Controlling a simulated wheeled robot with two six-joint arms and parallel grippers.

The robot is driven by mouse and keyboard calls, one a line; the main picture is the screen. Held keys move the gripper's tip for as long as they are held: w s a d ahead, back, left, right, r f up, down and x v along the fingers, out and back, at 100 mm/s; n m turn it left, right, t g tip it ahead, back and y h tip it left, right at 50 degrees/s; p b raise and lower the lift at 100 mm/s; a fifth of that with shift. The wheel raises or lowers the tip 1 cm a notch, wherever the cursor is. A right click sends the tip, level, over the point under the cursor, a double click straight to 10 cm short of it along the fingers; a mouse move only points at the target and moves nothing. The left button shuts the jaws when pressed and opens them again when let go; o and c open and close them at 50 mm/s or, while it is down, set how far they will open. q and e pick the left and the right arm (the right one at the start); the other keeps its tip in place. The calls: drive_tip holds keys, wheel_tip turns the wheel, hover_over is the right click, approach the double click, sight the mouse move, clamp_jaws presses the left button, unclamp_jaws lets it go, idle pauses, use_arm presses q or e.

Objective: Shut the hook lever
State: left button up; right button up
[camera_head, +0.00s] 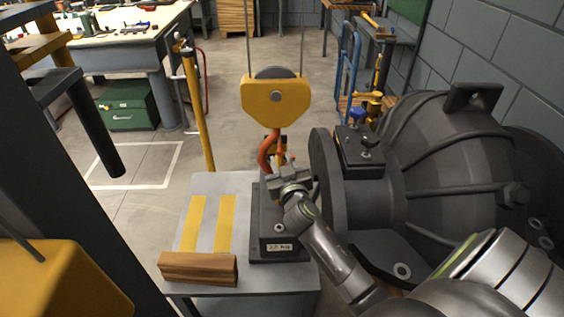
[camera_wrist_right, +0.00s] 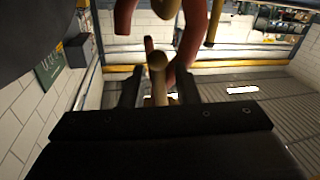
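A red-orange hook (camera_head: 266,155) hangs under a yellow pulley block (camera_head: 276,100) in the head view. It also shows, dark red and cut off by the top edge, in the right wrist view (camera_wrist_right: 187,45). A tan lever with a round knob (camera_wrist_right: 157,63) stands between the two fingers of my right gripper (camera_wrist_right: 158,82), with a gap visible on each side. In the head view my right gripper (camera_head: 285,168) is beside the lower part of the hook and covers part of it. Its fingers are apart. My left gripper is not in view.
Below the hook, a dark block (camera_head: 265,225) stands on a grey table (camera_head: 205,215) with yellow stripes and a wooden block (camera_head: 198,268). A large dark casing (camera_head: 450,150) fills the right side. A yellow post (camera_head: 197,110) stands behind the table.

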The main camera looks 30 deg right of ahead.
clamp_jaws()
drive_tip(key=shift+r, duration=0.1)
drive_tip(key=n+p, duration=0.1)
drive_tip(key=p, duration=0.1)
drive_tip(key=n+p, duration=0.1)
drive_tip(key=shift+s+d+r+n+g, duration=0.25)
drive_tip(key=shift+d+n+g, duration=0.05)
drive_tip(key=shift+d, duration=0.05)
drive_tip(key=shift+s+d+f+n+g+p, duration=0.1)
drive_tip(key=shift+d+n+g+p, duration=0.2)
drive_tip(key=shift+n+p, duration=0.5)
drive_tip(key=shift+a, duration=0.1)
unclamp_jaws()
